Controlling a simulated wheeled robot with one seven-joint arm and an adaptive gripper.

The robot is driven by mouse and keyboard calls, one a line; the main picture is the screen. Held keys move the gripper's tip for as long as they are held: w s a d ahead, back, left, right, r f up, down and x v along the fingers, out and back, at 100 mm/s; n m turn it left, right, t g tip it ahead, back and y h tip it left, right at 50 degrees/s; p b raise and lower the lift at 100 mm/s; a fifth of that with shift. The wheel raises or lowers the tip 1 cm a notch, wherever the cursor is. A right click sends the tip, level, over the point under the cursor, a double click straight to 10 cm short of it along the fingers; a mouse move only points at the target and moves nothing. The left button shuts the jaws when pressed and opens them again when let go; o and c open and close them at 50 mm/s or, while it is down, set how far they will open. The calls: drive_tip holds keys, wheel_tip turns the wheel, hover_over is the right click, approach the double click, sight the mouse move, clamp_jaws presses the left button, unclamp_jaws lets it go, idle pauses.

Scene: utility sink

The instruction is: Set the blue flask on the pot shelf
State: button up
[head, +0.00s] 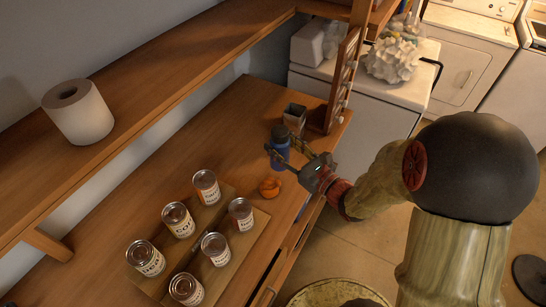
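The blue flask (280,153), with a dark cap, stands upright on the wooden bench near its right end. My gripper (281,145) reaches in from the right, low over the bench. Its two dark fingers are spread, one on each side of the flask's upper part. I cannot tell whether either finger touches the flask. A long wooden shelf (150,85) runs along the wall above the bench and holds a white paper roll (78,112). No shelf is clearly marked as the pot shelf.
Several cans (178,220) stand on a wooden board at the bench's front. A small orange pumpkin-like object (270,187) sits near my gripper. A grey square pot (294,118) stands behind the flask, beside a wooden upright (345,75). The bench's back left is clear.

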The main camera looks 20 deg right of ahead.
drive_tip(key=shift+s+a+r, duration=0.25)
drive_tip(key=shift+s+r, duration=0.45)
drive_tip(key=shift+s, duration=0.3)
drive_tip(key=w+d+f+b, duration=0.2)
drive_tip(key=w+f+b, duration=0.2)
drive_tip(key=w+f, duration=0.9)
drive_tip(key=shift+w+y, duration=0.25)
drive_tip(key=shift+y, duration=0.05)
drive_tip(key=shift+d, duration=0.1)
drive_tip(key=shift+f, duration=0.15)
drive_tip(key=o, duration=1.4)
